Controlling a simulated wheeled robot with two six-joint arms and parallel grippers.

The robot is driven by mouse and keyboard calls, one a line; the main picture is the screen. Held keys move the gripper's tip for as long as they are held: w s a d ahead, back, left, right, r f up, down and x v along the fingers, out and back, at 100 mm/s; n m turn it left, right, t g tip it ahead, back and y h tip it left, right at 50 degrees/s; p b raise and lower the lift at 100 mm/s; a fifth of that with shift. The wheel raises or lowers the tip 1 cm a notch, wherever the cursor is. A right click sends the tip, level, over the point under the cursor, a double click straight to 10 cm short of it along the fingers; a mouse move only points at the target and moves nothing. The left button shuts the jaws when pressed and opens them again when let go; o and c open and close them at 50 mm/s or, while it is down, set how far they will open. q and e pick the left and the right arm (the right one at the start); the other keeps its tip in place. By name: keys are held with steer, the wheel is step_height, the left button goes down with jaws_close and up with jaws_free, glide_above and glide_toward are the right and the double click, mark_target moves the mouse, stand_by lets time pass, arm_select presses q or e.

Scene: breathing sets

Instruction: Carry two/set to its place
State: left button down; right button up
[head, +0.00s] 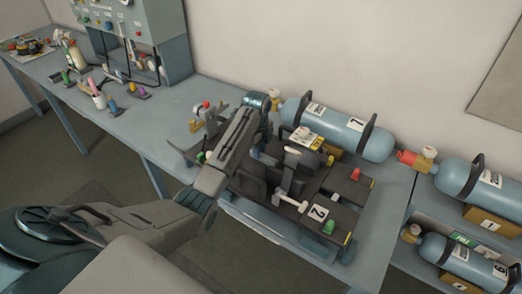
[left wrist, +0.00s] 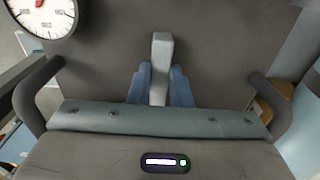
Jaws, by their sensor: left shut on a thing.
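The set marked 2 (head: 318,212) is a dark, flat backplate with straps, a white T-shaped piece and small red, green and yellow parts. It lies flat at the front edge of the bench, in the middle of the head view; I cannot tell whether it touches the bench. My left arm reaches over it from the left. In the left wrist view my left gripper (left wrist: 160,92) has its blue fingers shut on the set's upright grey bar, with the dark plate (left wrist: 100,75) behind. The arm hides part of the set. My right gripper is not in view.
A blue cylinder marked 1 (head: 352,134) lies behind the set on the bench (head: 390,185). More cylinders (head: 474,182) lie on shelves at the right. A grey-blue panel cabinet (head: 160,35) and small tools stand at the left. A gauge (left wrist: 40,15) shows in the wrist view.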

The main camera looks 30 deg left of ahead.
arm_select(q)
steer(key=shift+f, duration=0.85)
steer(key=shift+f+b, duration=0.35)
steer(key=shift+f, duration=0.3)
stand_by(0.4)
